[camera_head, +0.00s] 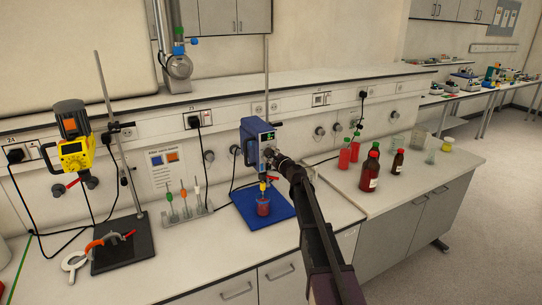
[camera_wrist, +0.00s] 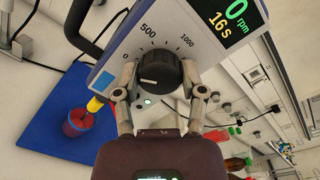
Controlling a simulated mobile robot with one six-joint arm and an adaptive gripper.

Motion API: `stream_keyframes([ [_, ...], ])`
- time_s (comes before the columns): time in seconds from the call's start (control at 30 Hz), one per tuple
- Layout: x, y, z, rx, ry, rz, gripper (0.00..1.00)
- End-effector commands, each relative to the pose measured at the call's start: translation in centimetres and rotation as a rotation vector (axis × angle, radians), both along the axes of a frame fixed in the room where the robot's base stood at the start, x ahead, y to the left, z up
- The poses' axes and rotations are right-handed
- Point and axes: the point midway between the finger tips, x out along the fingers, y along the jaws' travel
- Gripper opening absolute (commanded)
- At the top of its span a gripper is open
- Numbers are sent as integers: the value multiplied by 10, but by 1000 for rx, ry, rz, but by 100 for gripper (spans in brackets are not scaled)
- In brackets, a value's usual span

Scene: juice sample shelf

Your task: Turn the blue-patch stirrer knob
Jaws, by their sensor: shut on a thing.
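The blue-and-white overhead stirrer (camera_head: 252,140) hangs over a blue mat (camera_head: 281,207) in the head view. In the wrist view its front panel (camera_wrist: 215,55) fills the top, with a scale marked 0, 500 and 1000 and a display reading 0 rpm and 16 s. The black stirrer knob (camera_wrist: 152,72) sits beside the scale. My gripper (camera_wrist: 160,85) is shut on the knob, one finger on each side. In the head view my gripper (camera_head: 274,160) reaches the stirrer's front and hides the knob. A beaker of red liquid (camera_head: 263,207) stands below the stirrer on the mat.
A yellow stirrer (camera_head: 72,155) stands on a black base at left. A rack with several stirring rods (camera_head: 183,212) stands between the two. Red bottles (camera_head: 370,170) and glassware stand on the right counter. A sign (camera_head: 165,168) with orange and blue squares is on the wall.

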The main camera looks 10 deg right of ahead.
Motion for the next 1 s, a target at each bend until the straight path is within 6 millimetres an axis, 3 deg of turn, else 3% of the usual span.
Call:
stream_keyframes([
  [0.07, 1, 0, 0, 0, 0, -1, 6],
  [0.1, 2, 0, 0, 0, 0, -1, 59],
  [0.2, 1, 0, 0, 0, 0, -1, 88],
  [0.67, -1, 0, 0, 1, 0, 0, 88],
  [1.0, -29, -10, 0, 1, 0, -1, 88],
])
